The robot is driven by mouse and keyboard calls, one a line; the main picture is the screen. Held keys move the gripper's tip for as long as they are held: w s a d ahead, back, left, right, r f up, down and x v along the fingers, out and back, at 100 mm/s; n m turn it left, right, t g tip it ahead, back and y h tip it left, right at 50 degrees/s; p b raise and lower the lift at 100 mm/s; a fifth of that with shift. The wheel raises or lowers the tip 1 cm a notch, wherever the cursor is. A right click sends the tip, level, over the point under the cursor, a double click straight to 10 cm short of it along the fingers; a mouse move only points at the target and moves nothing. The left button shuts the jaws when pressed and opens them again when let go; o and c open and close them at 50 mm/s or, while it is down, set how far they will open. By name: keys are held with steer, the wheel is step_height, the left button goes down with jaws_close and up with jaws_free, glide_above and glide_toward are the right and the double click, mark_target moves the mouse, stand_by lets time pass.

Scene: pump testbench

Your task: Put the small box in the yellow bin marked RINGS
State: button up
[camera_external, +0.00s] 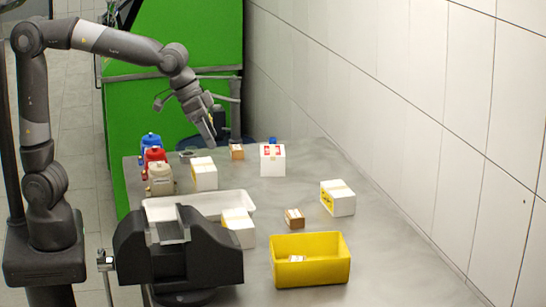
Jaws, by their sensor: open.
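The yellow bin (311,274) stands at the near right of the bench. A small white label shows on it, too small to read. A small brown box (294,218) lies on the bench just behind the bin. Another small brown box (236,152) stands at the far end of the bench; I cannot tell which one the task means. My gripper (212,139) points down over the far left part of the bench, left of the far brown box and apart from it. It is open, with nothing seen in it; its fingers are small and dark here.
White boxes stand at the far middle (272,160), far left (204,174), right (338,198) and by the white tray (240,205). A dark vise (178,255) fills the near left. Blue, red and cream bottles (159,178) line the left edge. A wall bounds the right.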

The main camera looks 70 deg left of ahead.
steer(key=s+a+f+n, duration=0.1)
steer(key=s+a+f, duration=0.1)
steer(key=s+a, duration=0.6)
steer(key=s+a+f+n+t+y, duration=0.1)
steer(key=s+a+f, duration=0.1)
steer(key=s+a, duration=0.5)
steer(key=s, duration=0.6)
steer(key=shift+s+a+y, duration=0.25)
steer(key=shift+a+y, duration=0.05)
steer(key=shift+a, duration=0.05)
